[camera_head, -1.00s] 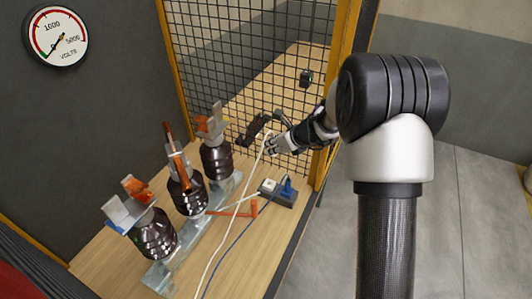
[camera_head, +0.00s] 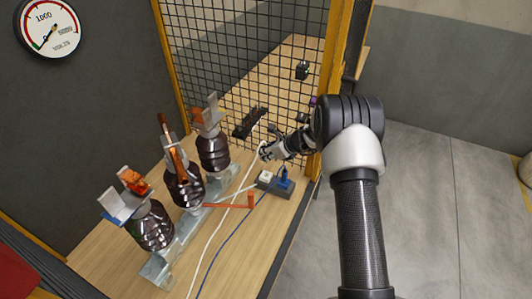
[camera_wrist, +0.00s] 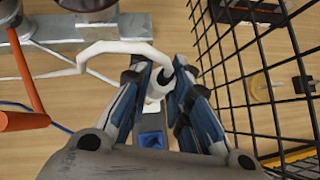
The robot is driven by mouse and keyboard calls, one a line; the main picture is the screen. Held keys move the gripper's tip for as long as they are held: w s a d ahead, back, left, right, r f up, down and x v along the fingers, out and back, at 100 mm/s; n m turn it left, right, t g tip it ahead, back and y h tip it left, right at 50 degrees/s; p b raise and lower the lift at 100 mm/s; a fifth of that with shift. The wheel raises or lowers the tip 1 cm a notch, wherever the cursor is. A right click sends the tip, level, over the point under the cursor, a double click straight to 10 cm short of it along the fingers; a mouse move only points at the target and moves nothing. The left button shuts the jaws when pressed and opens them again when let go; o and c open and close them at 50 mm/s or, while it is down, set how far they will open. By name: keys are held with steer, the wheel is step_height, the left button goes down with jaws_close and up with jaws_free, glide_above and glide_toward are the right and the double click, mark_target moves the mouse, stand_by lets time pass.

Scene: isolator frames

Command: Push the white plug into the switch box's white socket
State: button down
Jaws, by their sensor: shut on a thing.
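My gripper (camera_head: 266,152) is shut on the white plug (camera_wrist: 157,85), which sits between the two blue-padded fingertips in the wrist view. The white cable (camera_wrist: 105,48) loops away to the left from it. The grey switch box (camera_head: 274,187) lies on the wooden table just below my gripper in the head view. In the wrist view the fingers and plug mostly hide the white socket.
A black wire mesh fence (camera_head: 240,60) with a yellow post (camera_head: 335,90) stands close behind and right of my gripper. Several brown insulators (camera_head: 184,187) on a metal rail stand to the left. Cables cross the table front.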

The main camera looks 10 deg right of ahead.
steer(key=shift+f+b, duration=2.5)
steer(key=shift+f, duration=0.4)
steer(key=shift+f+b, duration=1.5)
steer(key=shift+b, duration=0.2)
steer(key=c, duration=1.4)
jaws_free()
steer(key=shift+s, duration=0.1)
steer(key=shift+d+r, duration=0.1)
steer(key=v, duration=1.2)
steer(key=shift+d, duration=0.1)
